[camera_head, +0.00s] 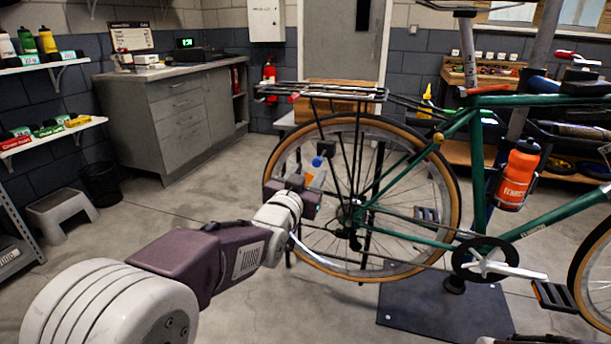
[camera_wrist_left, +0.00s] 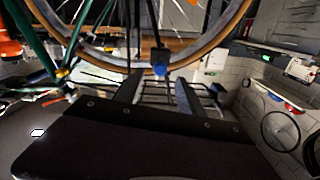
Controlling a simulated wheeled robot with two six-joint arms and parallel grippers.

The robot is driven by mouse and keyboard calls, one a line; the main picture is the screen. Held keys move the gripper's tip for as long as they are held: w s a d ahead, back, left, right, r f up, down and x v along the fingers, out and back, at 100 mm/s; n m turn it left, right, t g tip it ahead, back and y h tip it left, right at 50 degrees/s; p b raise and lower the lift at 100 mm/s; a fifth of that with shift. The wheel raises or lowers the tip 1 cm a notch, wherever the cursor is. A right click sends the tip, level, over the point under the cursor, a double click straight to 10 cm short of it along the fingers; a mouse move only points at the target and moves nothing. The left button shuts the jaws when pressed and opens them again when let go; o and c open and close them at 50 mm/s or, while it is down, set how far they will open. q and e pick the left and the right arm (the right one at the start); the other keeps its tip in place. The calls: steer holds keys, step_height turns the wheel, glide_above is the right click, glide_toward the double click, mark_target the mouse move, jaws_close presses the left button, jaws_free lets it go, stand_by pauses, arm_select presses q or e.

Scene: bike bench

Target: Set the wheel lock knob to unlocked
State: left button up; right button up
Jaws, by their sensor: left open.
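A small blue knob (camera_head: 317,161), which looks like the wheel lock knob, is beside the rear wheel (camera_head: 455,190) of the green bicycle (camera_head: 462,122). In the left wrist view the blue knob (camera_wrist_left: 160,69) is on a dark stem, just past the fingertips and roughly centred between them. My left gripper (camera_head: 306,184) is open and close to the wheel in the head view. Its two dark fingers (camera_wrist_left: 158,92) are apart with nothing held. I cannot tell whether they touch the knob or which setting it shows.
The bicycle stands on a repair stand with a dark base plate (camera_head: 440,308). A rear rack (camera_head: 322,90) is above the wheel. A grey cabinet (camera_head: 180,110), a black bin (camera_head: 101,184) and a step stool (camera_head: 61,212) are at the left. The floor between is clear.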

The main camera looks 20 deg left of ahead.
arm_select(q)
steer(key=s, duration=0.4)
steer(key=shift+s+p, duration=0.1)
steer(key=shift+p, duration=0.2)
steer(key=shift+f, duration=0.1)
